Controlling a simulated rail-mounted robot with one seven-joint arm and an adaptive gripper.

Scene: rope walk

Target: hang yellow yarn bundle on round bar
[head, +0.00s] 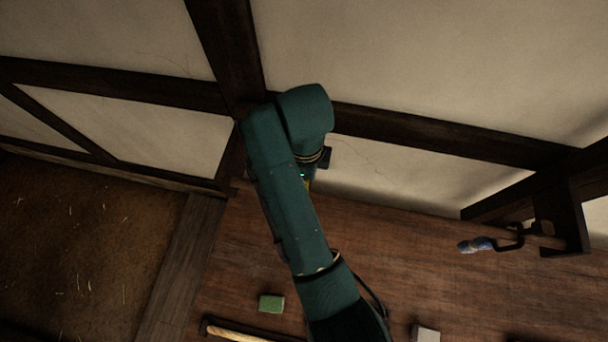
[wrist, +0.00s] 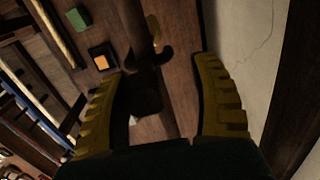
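My gripper (wrist: 158,78) is open in the wrist view, its two ridged yellow fingers wide apart. A dark bar-like fixture (wrist: 136,28) with a short curved end (wrist: 160,56) shows beyond and between the fingers; I cannot tell whether it is the round bar. A small yellowish patch (wrist: 153,27) lies beside it, too dim and partly covered to be sure it is the yellow yarn bundle. Nothing is seen clearly gripped. In the head view my green arm hides most of the gripper and what is around it.
A green block (head: 271,303), a pale rod (head: 235,333) and a whitish block (head: 427,334) lie on the wooden surface (head: 400,265). The timbered wall is close beside my gripper.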

